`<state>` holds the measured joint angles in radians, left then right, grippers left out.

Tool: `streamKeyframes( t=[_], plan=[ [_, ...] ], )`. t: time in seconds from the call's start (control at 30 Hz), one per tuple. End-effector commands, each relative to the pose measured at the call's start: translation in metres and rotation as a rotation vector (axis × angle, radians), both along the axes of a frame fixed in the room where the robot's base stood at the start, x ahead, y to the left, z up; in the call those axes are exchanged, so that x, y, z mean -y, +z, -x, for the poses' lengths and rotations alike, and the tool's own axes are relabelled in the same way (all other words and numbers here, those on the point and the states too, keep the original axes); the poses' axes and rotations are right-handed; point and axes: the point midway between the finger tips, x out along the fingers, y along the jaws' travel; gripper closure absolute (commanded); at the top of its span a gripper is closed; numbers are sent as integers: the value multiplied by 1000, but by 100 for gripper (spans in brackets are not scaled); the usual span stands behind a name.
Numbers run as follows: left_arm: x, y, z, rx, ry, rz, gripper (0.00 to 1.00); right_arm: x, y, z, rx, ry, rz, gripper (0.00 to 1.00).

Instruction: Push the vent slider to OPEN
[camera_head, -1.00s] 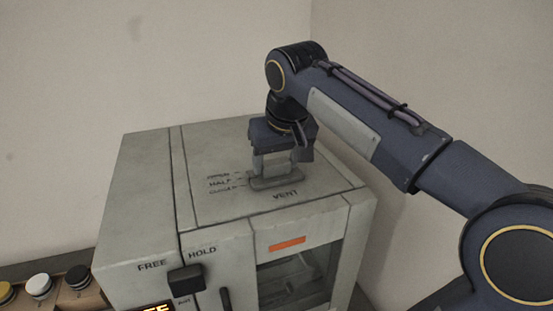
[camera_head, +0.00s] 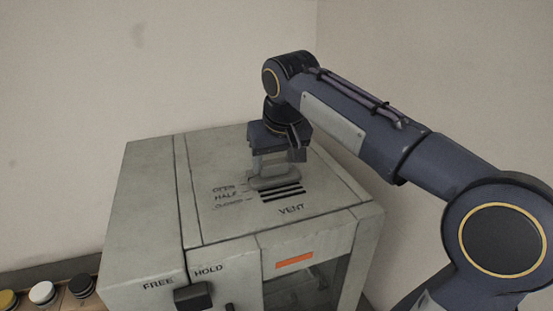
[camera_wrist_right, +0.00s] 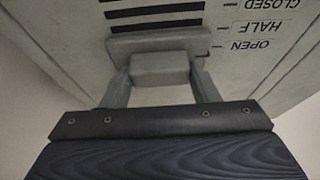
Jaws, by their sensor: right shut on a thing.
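The vent slider (camera_head: 273,181) is a grey plate with a raised block, on top of a pale grey machine (camera_head: 215,160). It sits behind several uncovered dark slots (camera_head: 283,194), level with the OPEN mark (camera_head: 223,189). In the right wrist view the slider's block (camera_wrist_right: 160,68) is between the two fingers, and its plate lines up with the OPEN tick. My right gripper (camera_head: 271,166) points down from above and is shut on the block; it also shows in the right wrist view (camera_wrist_right: 160,84). My left gripper is not in view.
The machine's front has a dark FREE/HOLD knob (camera_head: 193,296), an orange label (camera_head: 295,261) and a window. Several round knobs (camera_head: 42,292) stand at the lower left. Walls rise behind. The machine's top left is clear.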

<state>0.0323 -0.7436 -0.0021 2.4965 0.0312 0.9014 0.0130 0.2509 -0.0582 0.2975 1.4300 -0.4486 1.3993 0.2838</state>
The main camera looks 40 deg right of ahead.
Motion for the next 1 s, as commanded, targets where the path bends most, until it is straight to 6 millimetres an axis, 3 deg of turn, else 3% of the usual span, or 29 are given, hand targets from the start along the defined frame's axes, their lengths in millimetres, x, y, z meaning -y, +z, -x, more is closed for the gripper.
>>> streamKeyframes(
  t=[0.07,0.1,0.27,0.63,1.0],
  plan=[
    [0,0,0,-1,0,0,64,1,3,-1,13,-1,3,86],
    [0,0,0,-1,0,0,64,1,3,-1,14,-1,3,44],
    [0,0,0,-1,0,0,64,0,3,-1,10,-1,2,24],
    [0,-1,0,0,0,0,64,-1,9,2,9,1,1,24],
    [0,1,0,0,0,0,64,-7,63,23,11,0,2,24]
  ],
)
